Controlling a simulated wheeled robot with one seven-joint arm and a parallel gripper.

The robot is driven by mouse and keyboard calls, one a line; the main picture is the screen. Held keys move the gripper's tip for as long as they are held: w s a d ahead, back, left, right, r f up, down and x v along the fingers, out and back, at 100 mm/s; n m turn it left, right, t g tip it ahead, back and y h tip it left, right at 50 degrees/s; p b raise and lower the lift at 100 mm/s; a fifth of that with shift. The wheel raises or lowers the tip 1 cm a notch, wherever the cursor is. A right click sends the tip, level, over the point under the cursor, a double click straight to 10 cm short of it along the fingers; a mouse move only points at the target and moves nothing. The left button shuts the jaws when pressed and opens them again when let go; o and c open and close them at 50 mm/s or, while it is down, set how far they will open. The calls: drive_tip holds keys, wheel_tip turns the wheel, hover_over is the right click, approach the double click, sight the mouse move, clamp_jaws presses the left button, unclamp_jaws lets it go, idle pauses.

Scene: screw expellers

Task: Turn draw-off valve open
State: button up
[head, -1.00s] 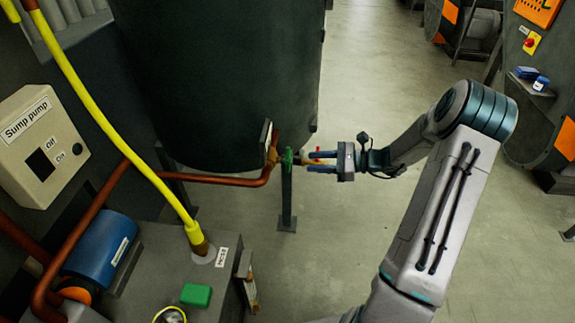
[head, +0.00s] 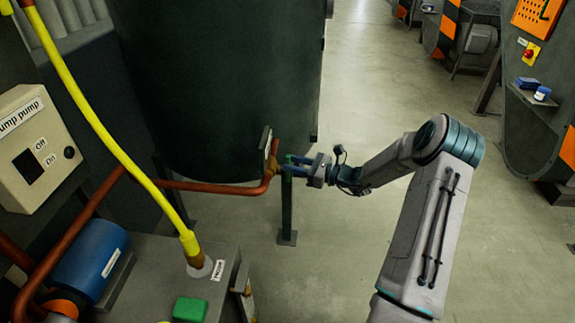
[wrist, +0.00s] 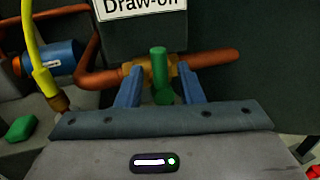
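In the head view the green handle (head: 287,176) is mostly hidden by my fingers. My gripper (wrist: 160,88) is open, with one blue finger on each side of the handle. Gaps show between the fingers and the handle. In the head view my gripper (head: 289,166) reaches the valve from the right.
A large dark tank (head: 225,90) stands just behind the valve. The copper pipe (head: 205,187) runs left from it. A yellow hose (head: 105,135), a sump pump box (head: 32,150) and a blue motor (head: 90,260) are at left. Open floor (head: 340,240) lies below and right of the valve.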

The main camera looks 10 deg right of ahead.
drive_tip(key=shift+x, duration=1.1)
clamp_jaws()
